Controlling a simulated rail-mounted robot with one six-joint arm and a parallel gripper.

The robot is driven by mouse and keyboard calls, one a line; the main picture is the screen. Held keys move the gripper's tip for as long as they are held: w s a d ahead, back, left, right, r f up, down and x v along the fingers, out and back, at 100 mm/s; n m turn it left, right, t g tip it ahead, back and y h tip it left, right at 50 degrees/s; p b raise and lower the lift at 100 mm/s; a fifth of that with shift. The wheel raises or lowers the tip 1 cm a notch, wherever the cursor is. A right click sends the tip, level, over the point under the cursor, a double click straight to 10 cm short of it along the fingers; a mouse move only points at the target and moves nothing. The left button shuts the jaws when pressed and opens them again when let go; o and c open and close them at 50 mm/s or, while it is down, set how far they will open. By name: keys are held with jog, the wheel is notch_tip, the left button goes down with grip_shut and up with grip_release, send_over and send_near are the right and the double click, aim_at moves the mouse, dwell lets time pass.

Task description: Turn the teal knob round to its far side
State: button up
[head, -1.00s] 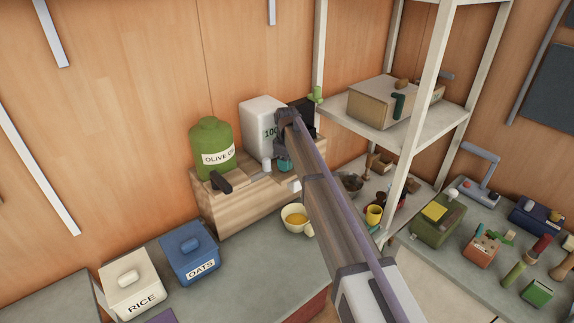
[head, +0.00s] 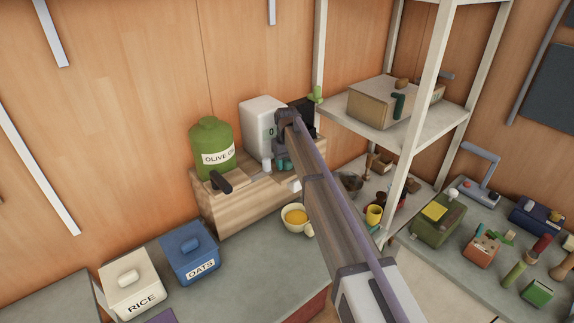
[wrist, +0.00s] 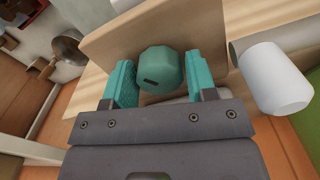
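The teal knob (wrist: 160,68) is faceted and has a small dark mark on its lower left in the wrist view. It stands out in front of a light wooden board (wrist: 112,44). In the head view my gripper (head: 283,162) is at the right end of the wooden box on the counter. My arm and gripper hide the knob there.
A white cylinder (wrist: 275,78) sticks out close to the right finger. In the head view a green olive oil jar (head: 212,148) and a white container (head: 257,122) stand near my gripper. A yellow cup (head: 295,218) sits below. A shelf post (head: 412,120) rises to the right.

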aim_at(287, 160)
jog(key=shift+o, duration=0.6)
jog(key=shift+r, duration=0.1)
notch_tip(287, 160, up, 5)
jog(key=p, duration=0.5)
jog(key=s+d+f+m+b, duration=0.2)
jog(key=s+d, duration=0.6)
jog(key=s, duration=0.4)
jog(key=s+d+f+m+b, duration=0.1)
jog(key=s+d+f+b, duration=0.1)
jog(key=s+d, duration=0.6)
jog(key=s+d+f+m+b, duration=0.2)
jog(key=s+d, duration=0.6)
jog(key=s, duration=1)
jog(key=shift+m, duration=0.3)
